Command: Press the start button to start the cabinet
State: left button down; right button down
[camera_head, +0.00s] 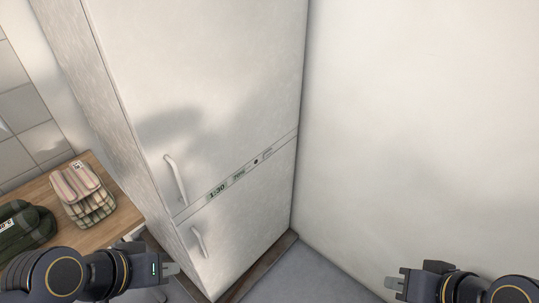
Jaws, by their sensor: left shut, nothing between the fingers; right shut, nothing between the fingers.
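A tall white cabinet (215,75) stands in the middle, its two doors shut. A narrow control strip (239,175) runs between the upper and lower doors. It carries a display (217,192) reading about 1:30, small markings and a dark round button (256,162). I cannot read which marking is the start button. My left gripper (172,269) is shut and empty at the lower left, in front of the lower door and apart from it. My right gripper (396,283) is shut and empty at the lower right, far from the strip.
An upper handle (175,179) and a lower handle (199,242) stick out at the doors' left side. A wooden counter (124,217) at left holds folded striped cloths (80,190) and a dark green folded cloth (24,226). A bare wall (420,130) closes off the right.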

aim_at(268, 153)
jog(key=i+l, duration=0.7)
